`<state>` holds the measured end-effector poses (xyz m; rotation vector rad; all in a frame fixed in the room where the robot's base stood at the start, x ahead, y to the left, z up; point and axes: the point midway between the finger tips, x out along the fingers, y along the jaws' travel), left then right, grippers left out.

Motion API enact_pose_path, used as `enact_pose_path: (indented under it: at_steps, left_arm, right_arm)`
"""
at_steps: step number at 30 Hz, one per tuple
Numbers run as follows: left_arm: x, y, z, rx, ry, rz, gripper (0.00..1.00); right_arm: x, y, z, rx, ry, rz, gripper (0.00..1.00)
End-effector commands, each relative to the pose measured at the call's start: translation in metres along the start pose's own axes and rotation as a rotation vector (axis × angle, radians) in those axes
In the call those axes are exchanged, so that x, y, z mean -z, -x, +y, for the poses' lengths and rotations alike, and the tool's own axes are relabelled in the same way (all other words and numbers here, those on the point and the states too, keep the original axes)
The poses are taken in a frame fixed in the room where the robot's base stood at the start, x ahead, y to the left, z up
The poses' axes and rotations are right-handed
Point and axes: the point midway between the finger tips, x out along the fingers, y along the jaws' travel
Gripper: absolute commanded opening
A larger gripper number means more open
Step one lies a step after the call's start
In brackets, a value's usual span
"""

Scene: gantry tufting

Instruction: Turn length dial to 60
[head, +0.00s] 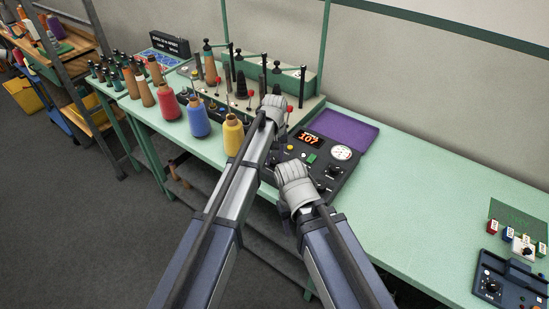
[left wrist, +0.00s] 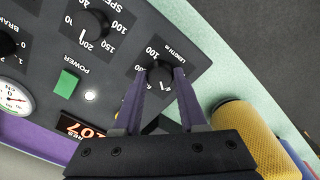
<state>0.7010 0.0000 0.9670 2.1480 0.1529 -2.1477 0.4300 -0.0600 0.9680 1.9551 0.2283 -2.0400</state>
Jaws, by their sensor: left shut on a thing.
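The black length dial (left wrist: 160,75) sits on the dark control panel (left wrist: 120,45), beside its printed LENGTH label, in the left wrist view. My left gripper (left wrist: 159,82) is shut on this dial, with one finger on each side. The fingers hide part of the scale; a 100 mark shows, but I cannot read the dial's setting. The panel (head: 333,181) also shows in the head view, with a lit display (head: 309,139) reading 107. My right gripper (head: 295,190) is over the panel's near edge; its jaws are hidden behind its wrist.
The panel also bears a speed dial (left wrist: 93,25), a green power button (left wrist: 66,84) and a round gauge (head: 341,153). Red, blue and yellow yarn cones (head: 233,134) stand left of it. The green table (head: 425,190) is clear to the right, up to another control box (head: 510,288).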

Motion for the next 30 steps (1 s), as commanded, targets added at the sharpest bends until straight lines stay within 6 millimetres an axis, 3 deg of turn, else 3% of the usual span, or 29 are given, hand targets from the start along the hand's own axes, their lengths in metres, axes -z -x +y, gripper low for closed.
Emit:
enact_pose_path:
  at_steps: [18, 30]
  left_arm:
    - [-0.0002, -0.0001, 0.0000, 0.000, -0.571, 0.000, 0.00]
    - [-0.0003, -0.0001, 0.0000, 0.000, -0.820, -0.001, 0.00]
  right_arm:
    - [0.0000, -0.0001, 0.0000, 0.000, 0.000, 0.000, 0.50]
    - [0.0000, -0.0001, 0.0000, 0.000, 0.000, 0.000, 0.50]
